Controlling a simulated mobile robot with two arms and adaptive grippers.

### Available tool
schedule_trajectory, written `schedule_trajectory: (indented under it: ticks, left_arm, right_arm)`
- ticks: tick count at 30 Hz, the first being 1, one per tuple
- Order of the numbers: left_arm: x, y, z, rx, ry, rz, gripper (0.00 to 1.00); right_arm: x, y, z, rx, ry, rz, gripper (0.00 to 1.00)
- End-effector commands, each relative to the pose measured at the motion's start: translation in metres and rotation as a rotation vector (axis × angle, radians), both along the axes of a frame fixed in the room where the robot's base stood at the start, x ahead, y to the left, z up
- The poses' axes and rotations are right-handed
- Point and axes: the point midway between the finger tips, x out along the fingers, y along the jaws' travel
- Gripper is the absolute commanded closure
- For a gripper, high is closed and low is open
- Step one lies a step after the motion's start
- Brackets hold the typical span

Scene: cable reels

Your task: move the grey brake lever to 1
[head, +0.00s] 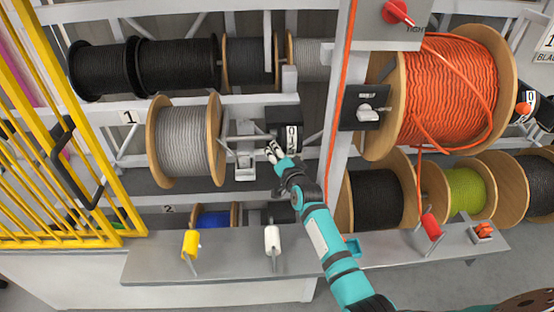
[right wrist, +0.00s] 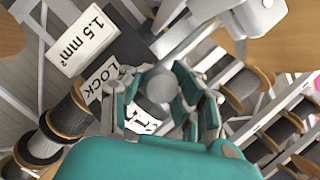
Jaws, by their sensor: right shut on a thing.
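The grey brake lever ends in a round grey knob, seen in the right wrist view (right wrist: 157,86) between my fingers. My right gripper (head: 272,150) is shut on this knob, beside the reel of grey cable (head: 184,142); it also shows in the right wrist view (right wrist: 160,98). In the head view my fingers largely hide the knob. A dark box with a white number label (head: 291,137) is just behind the gripper. A LOCK label (right wrist: 108,78) is partly covered by a finger in the right wrist view. My left gripper is not in view.
A grey-handled switch (head: 368,112) sits on the upright post, right of my gripper. Yellow (head: 190,243), white (head: 272,240) and red (head: 432,228) handles stand on the front ledge. A yellow barred gate (head: 62,150) is at the left.

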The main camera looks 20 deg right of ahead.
Motion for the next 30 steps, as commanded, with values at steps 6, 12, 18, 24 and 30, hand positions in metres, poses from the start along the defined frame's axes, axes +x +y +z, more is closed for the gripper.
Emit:
schedule_trajectory:
  ticks: [6,12,18,24,30]
  left_arm:
    - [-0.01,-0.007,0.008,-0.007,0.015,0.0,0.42]
    - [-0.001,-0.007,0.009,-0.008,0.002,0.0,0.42]
    - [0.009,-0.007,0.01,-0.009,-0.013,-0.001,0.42]
    - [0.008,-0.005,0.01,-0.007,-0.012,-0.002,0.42]
    - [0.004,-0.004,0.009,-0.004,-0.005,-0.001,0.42]
  right_arm:
    - [0.009,-0.002,0.021,0.0,-0.014,-0.004,1.0]
    - [0.011,-0.004,0.026,-0.002,-0.023,-0.006,1.0]
    - [0.012,-0.004,0.028,-0.003,-0.025,-0.007,1.0]
    - [0.012,-0.005,0.028,-0.005,-0.026,-0.008,1.0]
    - [0.012,-0.005,0.028,-0.005,-0.026,-0.008,1.0]
